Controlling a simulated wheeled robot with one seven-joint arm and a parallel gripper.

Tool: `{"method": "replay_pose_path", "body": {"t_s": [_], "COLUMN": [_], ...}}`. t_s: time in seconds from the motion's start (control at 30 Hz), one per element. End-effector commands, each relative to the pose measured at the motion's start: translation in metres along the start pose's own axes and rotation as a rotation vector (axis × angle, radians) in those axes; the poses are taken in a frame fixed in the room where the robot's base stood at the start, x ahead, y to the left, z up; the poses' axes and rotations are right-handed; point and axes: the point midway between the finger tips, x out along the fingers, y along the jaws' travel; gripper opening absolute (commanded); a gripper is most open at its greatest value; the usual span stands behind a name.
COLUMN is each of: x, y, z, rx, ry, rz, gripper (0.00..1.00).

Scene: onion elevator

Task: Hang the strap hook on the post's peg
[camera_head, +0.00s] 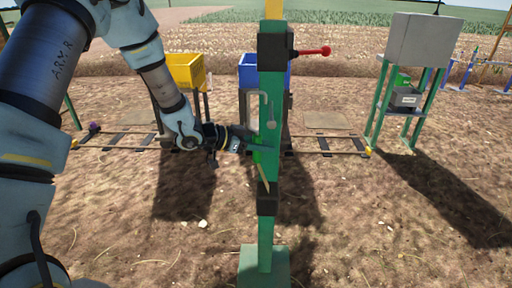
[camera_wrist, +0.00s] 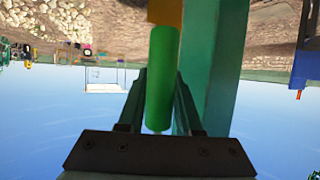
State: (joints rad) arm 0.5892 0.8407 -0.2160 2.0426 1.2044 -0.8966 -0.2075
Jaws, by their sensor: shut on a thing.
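The green post (camera_head: 270,92) stands upright in the middle of the head view. A light grey bent hook (camera_head: 249,112) rises beside and across the post's left edge, above a green grip (camera_head: 257,157). A small grey piece (camera_head: 272,125) on the post's face may be the peg; I cannot tell if the hook touches it. My gripper (camera_head: 249,143) comes from the left and is shut on the green grip. In the wrist view the green grip (camera_wrist: 162,80) lies between the fingers, with an orange-brown strap part (camera_wrist: 165,12) beyond it. The hook is not visible there.
A black block with a red-knobbed lever (camera_head: 312,51) juts right from the upper post. Another black block (camera_head: 267,200) sits lower. Yellow (camera_head: 186,70) and blue (camera_head: 250,72) bins stand behind. A grey box on a green stand (camera_head: 423,42) is at right. Open soil lies around the base.

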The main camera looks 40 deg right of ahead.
Motion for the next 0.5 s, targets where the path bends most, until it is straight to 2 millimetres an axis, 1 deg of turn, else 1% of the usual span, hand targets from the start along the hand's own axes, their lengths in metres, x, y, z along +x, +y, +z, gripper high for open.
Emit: {"method": "replay_pose_path", "body": {"t_s": [0.03,0.5], "x": [0.004,0.034], "y": [0.002,0.018], "z": [-0.001,-0.014], "rx": [0.002,0.001], "ry": [0.002,0.002], "rz": [0.001,0.001], "gripper": [0.00,0.00]}}
